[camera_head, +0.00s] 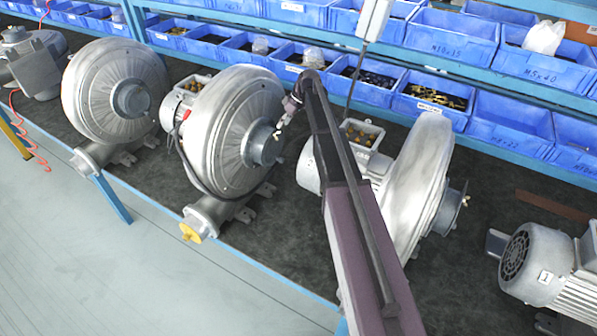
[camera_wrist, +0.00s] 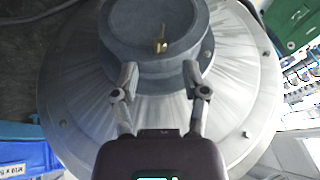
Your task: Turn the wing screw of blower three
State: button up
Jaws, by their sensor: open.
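A brass wing screw (camera_wrist: 160,45) sits on the dark grey inlet collar (camera_wrist: 155,85) of a silver blower in the wrist view. In the head view my gripper (camera_head: 284,121) is at the inlet collar (camera_head: 262,148) of the middle blower (camera_head: 228,130). I see no number on the blowers, so I cannot tell which is blower three.
A blower (camera_head: 115,92) stands at left, and another (camera_head: 422,178) stands at right behind my arm, with a small screw (camera_head: 465,201) on its inlet. A motor (camera_head: 538,265) lies far right. Blue bins (camera_head: 452,38) line the back. Dark bench top (camera_head: 262,240) is bare in front.

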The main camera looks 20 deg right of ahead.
jog(key=w+p+v, duration=0.1)
jog(key=p+v, duration=0.7)
jog(key=v, duration=0.1)
jog(key=s+a+f+m+h+b, duration=0.1)
jog(key=s+a+f+m, duration=0.1)
jog(key=s, duration=0.8)
jog(key=s+a+f+m+h+b, duration=0.1)
jog(key=s+a+m+h, duration=0.1)
jog(key=s, duration=0.8)
jog(key=s+a+f+m+h+b, duration=0.2)
jog(key=s+m, duration=0.1)
jog(key=s, duration=0.7)
jog(key=shift+a+f+m, duration=0.3)
jog(key=shift+a+f, duration=0.05)
